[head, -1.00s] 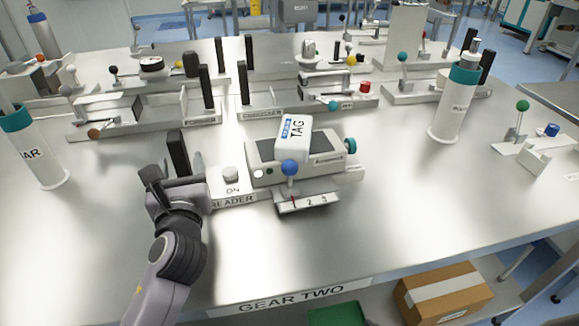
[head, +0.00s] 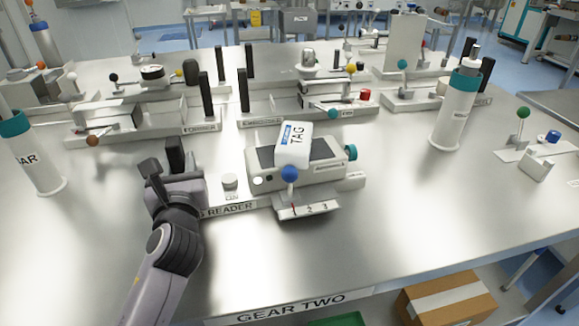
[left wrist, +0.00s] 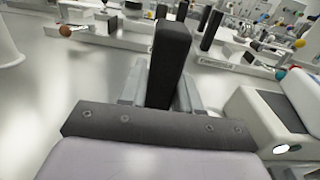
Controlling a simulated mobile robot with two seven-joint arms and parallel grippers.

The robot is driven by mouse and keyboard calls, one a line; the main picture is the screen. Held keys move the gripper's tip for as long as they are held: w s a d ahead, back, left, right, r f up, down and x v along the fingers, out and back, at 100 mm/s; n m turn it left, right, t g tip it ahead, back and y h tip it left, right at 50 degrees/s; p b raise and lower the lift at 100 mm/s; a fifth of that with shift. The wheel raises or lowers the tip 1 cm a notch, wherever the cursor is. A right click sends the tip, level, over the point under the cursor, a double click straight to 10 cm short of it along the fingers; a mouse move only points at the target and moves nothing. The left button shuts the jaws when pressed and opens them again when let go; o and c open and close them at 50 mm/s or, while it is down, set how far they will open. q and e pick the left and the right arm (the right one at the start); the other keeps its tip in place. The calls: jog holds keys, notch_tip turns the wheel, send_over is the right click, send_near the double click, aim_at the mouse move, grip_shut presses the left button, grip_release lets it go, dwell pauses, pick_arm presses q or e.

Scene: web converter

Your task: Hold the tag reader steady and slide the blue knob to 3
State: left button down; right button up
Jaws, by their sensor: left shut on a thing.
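The tag reader (head: 265,180) is a grey-white box on the table, with a white TAG block (head: 296,146) on top. The blue knob (head: 289,174) stands at its front, above the end marked 1 of a slide scale (head: 310,209) numbered 1, 2, 3. A black upright handle (head: 175,153) stands at the reader's left end; it shows large in the left wrist view (left wrist: 169,55). My left gripper (head: 171,172) is shut on this handle, its fingers (left wrist: 158,90) on either side of it. The lower handle is hidden. My right gripper is not in view.
A white cylinder with a teal collar (head: 455,110) stands to the right, another (head: 35,155) at the left. Several similar fixtures with coloured knobs and black handles fill the table behind. A white button (head: 229,181) sits between handle and reader. The table in front is clear.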

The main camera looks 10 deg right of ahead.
pick_arm(q)
jog(key=shift+r, duration=0.3)
jog(key=shift+f, duration=0.4)
jog(key=shift+f, duration=0.2)
